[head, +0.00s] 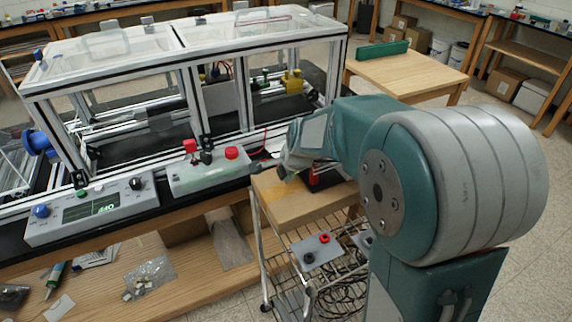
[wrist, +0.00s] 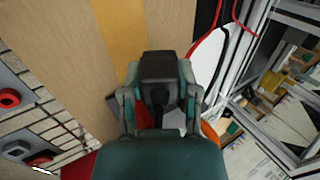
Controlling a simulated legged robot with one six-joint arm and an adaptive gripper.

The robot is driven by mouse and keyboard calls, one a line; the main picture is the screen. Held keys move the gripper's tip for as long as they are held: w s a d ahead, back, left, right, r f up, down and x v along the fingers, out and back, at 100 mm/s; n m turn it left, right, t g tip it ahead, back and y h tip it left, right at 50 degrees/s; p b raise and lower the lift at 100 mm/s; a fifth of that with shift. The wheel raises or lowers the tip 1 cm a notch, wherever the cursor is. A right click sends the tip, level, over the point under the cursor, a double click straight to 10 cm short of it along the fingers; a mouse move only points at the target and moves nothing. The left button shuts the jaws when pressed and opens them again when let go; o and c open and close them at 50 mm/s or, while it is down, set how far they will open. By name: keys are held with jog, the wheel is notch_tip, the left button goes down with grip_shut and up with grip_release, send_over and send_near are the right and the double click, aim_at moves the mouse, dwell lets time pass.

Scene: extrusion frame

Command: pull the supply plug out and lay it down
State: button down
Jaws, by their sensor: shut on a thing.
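My gripper (wrist: 159,88) is shut on a black block-shaped plug (wrist: 160,67) in the wrist view. The plug sits between the two fingers, over or beside the wooden top with a yellow stripe. In the head view my gripper (head: 284,171) is low at the back left of the wooden cart top, next to the pale green box. The plug is not clear there, as the gripper and arm cover it. I cannot tell whether it touches a socket.
The pale green box (head: 208,177) carries red and dark fittings. A control panel (head: 85,211) stands left of it. The cart's wooden top (head: 300,205) has bare room in front; a red part (head: 322,179) stands on it. Red and black cables (wrist: 214,38) run near my gripper.

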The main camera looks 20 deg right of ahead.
jog(key=shift+a+f, duration=0.3)
jog(key=shift+f, duration=0.25)
jog(key=shift+a+f, duration=0.25)
jog(key=shift+f, duration=0.25)
jog(key=shift+d+f, duration=0.1)
jog(key=shift+f, duration=0.2)
jog(key=shift+d, duration=0.3)
jog(key=c, duration=0.5)
grip_release()
jog(key=shift+o, duration=1.2)
jog(key=shift+a, duration=0.25)
jog(key=v, duration=1.1)
jog(key=shift+s+r, duration=0.25)
jog(key=shift+r, duration=0.05)
